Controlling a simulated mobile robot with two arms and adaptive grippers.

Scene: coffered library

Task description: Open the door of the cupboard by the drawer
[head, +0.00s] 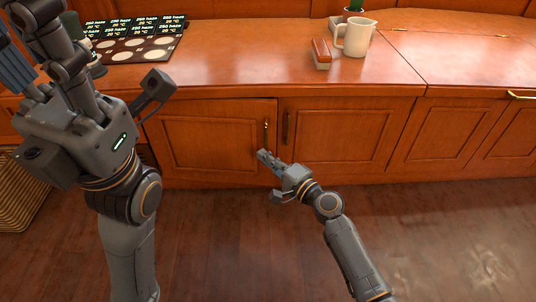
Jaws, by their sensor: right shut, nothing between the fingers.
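The wooden cupboard under the counter has two panelled doors side by side. The left door (205,142) has an upright brass handle (266,131) at its right edge. The right door (340,135) has a darker upright handle (287,126) at its left edge.
On the counter (240,70) stand a white mug (355,37), a red-topped block (321,53) and a dark board with pale discs (140,45). More panelled fronts (438,132) and a brass handle (521,95) lie at right. A woven basket (22,195) stands left. The floor ahead is clear.

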